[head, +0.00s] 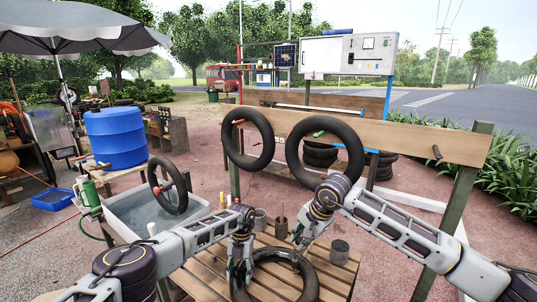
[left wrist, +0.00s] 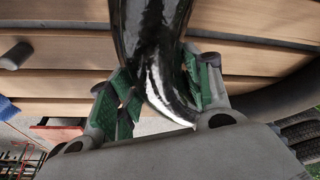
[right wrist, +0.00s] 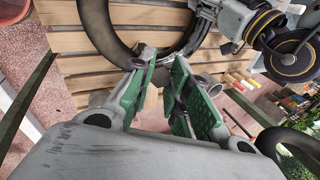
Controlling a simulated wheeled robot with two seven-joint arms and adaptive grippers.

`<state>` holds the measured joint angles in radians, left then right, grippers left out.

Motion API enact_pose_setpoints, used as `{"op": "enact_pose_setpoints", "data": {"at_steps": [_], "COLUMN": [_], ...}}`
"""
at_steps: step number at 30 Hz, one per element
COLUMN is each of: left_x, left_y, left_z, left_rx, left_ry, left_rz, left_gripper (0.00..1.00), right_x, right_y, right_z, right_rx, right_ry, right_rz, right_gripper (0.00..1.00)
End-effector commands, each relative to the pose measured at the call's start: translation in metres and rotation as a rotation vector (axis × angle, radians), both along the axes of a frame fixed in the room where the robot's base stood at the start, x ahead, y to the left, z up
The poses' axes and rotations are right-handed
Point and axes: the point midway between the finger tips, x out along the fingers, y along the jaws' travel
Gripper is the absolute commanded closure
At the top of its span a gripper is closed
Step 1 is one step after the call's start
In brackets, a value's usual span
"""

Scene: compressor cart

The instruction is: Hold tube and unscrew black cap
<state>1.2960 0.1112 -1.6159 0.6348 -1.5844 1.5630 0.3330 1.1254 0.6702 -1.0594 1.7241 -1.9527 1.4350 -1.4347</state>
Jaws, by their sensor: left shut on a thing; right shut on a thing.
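The black inner tube (head: 308,283) lies as a ring on the slatted wooden table. My left gripper (head: 238,270) is shut on the tube's left side. In the left wrist view the shiny tube (left wrist: 152,45) runs between its green pads. My right gripper (head: 298,245) is at the tube's far right edge, with its fingertips close together. In the right wrist view its green pads (right wrist: 161,68) meet next to the tube (right wrist: 100,30). The black cap is too small and too covered by the fingers to make out.
A water basin (head: 143,213) with another tube stands at left. More tubes (head: 326,150) hang on the wooden rail behind.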

Motion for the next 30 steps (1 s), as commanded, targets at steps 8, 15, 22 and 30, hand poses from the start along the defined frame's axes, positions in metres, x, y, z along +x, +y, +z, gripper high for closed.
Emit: {"op": "enact_pose_setpoints", "data": {"at_steps": [8, 15, 22, 30], "left_x": [0.000, 0.000, 0.000, 0.000], "left_y": [0.000, 0.000, 0.000, 0.000], "left_z": [0.000, 0.000, 0.000, 0.000], "left_rx": [0.000, 0.000, 0.000, 0.000], "left_ry": [-0.001, -0.001, -0.001, -0.001], "left_rz": [0.001, 0.001, 0.001, 0.001], "left_gripper": [0.84, 0.84, 0.84, 0.30], "right_x": [0.000, 0.000, 0.000, 0.000], "right_y": [0.000, 0.000, 0.000, 0.000], "right_z": [0.018, 0.027, 0.027, 0.027], "right_rx": [0.001, 0.001, 0.001, 0.000], "right_ry": [-0.001, -0.001, -0.001, 0.000], "right_rz": [0.000, 0.000, 0.000, 0.000], "right_gripper": [1.00, 1.00, 1.00, 1.00]}}
